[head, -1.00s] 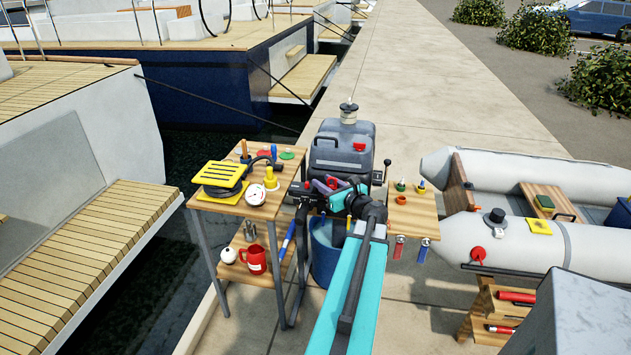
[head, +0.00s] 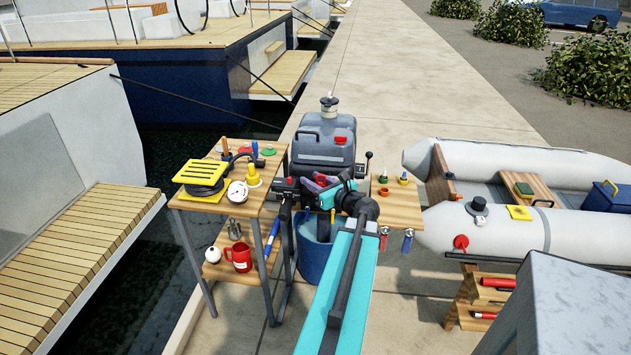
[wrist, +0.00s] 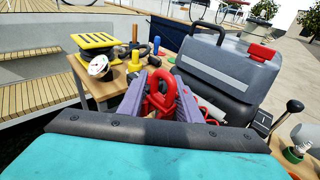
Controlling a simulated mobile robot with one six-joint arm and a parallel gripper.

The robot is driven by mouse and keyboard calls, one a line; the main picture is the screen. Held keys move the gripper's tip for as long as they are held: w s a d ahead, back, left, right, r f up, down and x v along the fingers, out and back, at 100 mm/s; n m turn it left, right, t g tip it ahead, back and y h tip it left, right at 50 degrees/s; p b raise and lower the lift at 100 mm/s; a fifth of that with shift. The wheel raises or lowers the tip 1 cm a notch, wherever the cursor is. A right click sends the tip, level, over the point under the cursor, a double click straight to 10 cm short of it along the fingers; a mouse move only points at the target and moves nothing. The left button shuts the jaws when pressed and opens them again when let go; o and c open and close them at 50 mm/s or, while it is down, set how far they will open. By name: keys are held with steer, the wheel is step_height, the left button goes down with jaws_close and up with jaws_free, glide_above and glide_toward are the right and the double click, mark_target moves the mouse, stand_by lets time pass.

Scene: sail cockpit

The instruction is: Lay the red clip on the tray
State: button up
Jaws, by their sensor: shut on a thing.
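The red clip (wrist: 161,92) is a rounded red loop. In the wrist view it stands between the two purple fingers of my gripper (wrist: 158,100), which is shut on it. In the head view my gripper (head: 320,184) is small and partly hidden by my arm, in front of the grey jerrycan and right of the wooden side table. I cannot tell for sure which surface is the tray.
The wooden table (head: 228,205) at the left carries a yellow slatted piece (head: 200,172), a white gauge (head: 237,192) and small tools. A small wooden shelf (head: 398,208) with little cups is at the right, near a grey dinghy (head: 480,235).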

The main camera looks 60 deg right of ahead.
steer(key=w+a+n+t+y, duration=0.2)
steer(key=w+a+n+y, duration=0.7)
steer(key=w+a, duration=1.7)
steer(key=w+a+n+g+y, duration=0.2)
steer(key=a+y, duration=0.3)
steer(key=a, duration=1.4)
steer(key=w+a+n+g+y, duration=0.3)
steer(key=a+n+g+y, duration=0.2)
steer(key=a, duration=1.5)
steer(key=shift+a+f+y, duration=0.3)
steer(key=shift+y, duration=0.5)
steer(key=shift+w+a, duration=0.1)
